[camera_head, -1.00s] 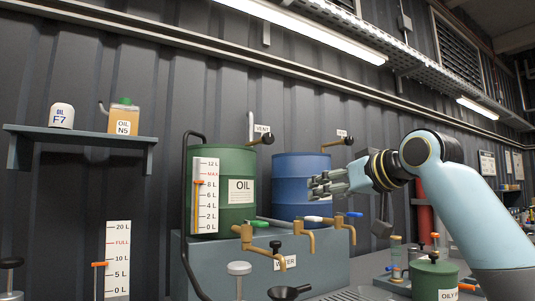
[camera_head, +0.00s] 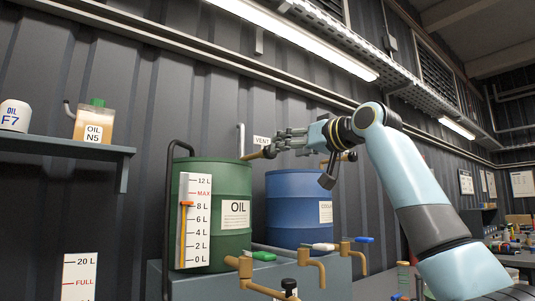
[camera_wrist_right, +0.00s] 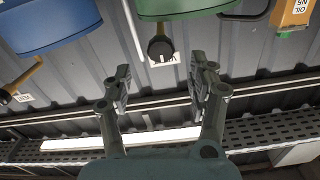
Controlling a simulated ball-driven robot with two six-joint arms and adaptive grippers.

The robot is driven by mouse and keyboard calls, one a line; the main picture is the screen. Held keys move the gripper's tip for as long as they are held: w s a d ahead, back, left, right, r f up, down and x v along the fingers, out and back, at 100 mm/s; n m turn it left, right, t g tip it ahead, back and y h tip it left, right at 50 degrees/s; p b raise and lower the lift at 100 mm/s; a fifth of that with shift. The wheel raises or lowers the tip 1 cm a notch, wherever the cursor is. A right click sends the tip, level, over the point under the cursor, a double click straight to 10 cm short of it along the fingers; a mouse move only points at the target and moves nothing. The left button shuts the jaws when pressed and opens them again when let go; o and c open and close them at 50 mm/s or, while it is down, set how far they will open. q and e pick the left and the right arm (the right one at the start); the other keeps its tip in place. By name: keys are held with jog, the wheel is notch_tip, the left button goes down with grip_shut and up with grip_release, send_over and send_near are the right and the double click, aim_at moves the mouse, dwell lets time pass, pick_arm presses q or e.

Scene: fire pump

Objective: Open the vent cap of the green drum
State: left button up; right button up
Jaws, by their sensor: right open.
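The green drum (camera_head: 222,207) stands on a grey bench, marked OIL, with a level gauge on its front. Its vent cap lever (camera_head: 252,156) sticks out to the right from the top rim and ends in a dark knob (camera_head: 269,151). My right gripper (camera_head: 280,142) is open and empty, close to the knob in the head view. In the right wrist view the knob (camera_wrist_right: 160,48) is beyond the gap between the open fingers (camera_wrist_right: 161,82), with no finger seen around it. The green drum's edge (camera_wrist_right: 185,7) shows at the top there. My left gripper is out of view.
A blue drum (camera_head: 296,215) stands to the right, with its own lever (camera_head: 349,156). Brass taps (camera_head: 309,263) project below the drums. A VENT label (camera_head: 261,141) and pipe are behind the knob. A shelf (camera_head: 60,146) with oil containers is at left.

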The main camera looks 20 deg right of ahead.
jog(key=shift+p+x, duration=0.5)
jog(key=shift+x, duration=3.6)
jog(key=c, duration=1.2)
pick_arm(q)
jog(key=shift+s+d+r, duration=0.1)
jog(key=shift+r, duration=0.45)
